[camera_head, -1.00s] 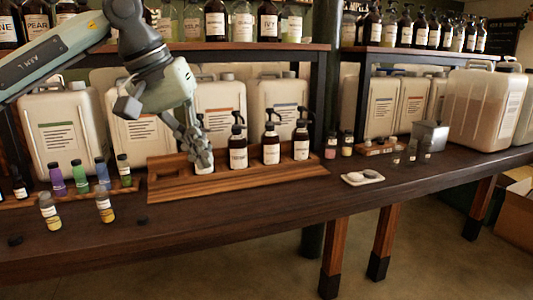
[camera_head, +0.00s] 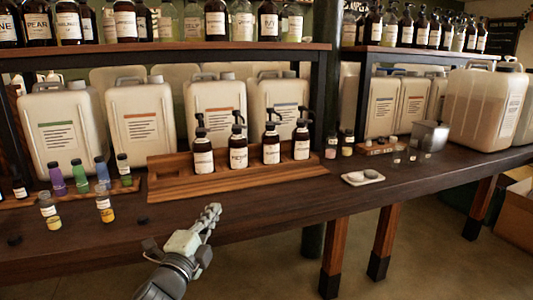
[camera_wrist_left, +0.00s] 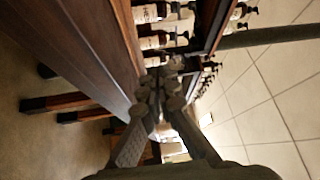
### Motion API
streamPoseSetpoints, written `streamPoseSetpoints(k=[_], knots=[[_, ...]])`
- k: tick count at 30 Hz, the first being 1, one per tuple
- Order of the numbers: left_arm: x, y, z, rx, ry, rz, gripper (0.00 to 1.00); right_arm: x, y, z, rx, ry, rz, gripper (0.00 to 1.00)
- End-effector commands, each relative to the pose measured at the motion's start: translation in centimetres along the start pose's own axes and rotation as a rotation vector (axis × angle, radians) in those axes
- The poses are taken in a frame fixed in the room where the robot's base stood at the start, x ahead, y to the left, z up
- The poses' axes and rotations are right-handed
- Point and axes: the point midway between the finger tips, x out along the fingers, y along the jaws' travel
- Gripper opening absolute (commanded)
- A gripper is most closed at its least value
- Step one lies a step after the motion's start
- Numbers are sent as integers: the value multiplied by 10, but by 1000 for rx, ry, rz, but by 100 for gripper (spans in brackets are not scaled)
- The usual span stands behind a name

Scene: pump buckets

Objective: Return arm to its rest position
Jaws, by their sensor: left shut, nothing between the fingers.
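My left gripper (camera_head: 210,214) is low in the head view, in front of the dark wooden counter (camera_head: 260,212). Its fingers are shut with nothing between them. The left wrist view also shows the closed fingers (camera_wrist_left: 160,92), with the counter edge to their left. In the head view several dark pump bottles stand upright in a wooden tray (camera_head: 215,183), behind and apart from the gripper. The leftmost pump bottle (camera_head: 203,158) is in full view. My right gripper does not show.
Large white jugs (camera_head: 140,120) line the back of the counter. Small vials (camera_head: 80,177) stand at the left. A white dish (camera_head: 362,178) with pale items sits right of the tray. A shelf (camera_head: 200,47) of bottles runs above. The floor in front is open.

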Motion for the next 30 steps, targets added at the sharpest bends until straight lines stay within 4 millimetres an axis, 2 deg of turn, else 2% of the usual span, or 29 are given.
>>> streamPoseSetpoints(k=[1,5,6,8,9,11,15,18,22,25,27,30], knots=[[-16,34,17,-103,-72,81,0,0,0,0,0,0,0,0],[-64,113,56,-355,-269,268,0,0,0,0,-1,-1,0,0],[-82,136,66,-426,-333,322,0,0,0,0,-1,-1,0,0],[-112,170,78,-527,-428,398,0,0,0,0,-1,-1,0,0],[-133,191,84,-592,-493,447,0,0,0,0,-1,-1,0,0],[-168,221,92,-683,-594,518,0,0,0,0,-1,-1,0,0],[-256,281,100,-876,-840,668,0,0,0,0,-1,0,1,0],[-317,310,99,-985,-1006,755,0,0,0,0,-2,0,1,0],[-378,332,94,-1077,-1176,831,0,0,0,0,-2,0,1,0],[-406,340,90,-1115,-1256,864,0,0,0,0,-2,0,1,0],[-416,342,88,-1129,-1285,874,0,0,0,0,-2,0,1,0],[-420,343,88,-1135,-1299,879,0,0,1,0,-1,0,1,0]])
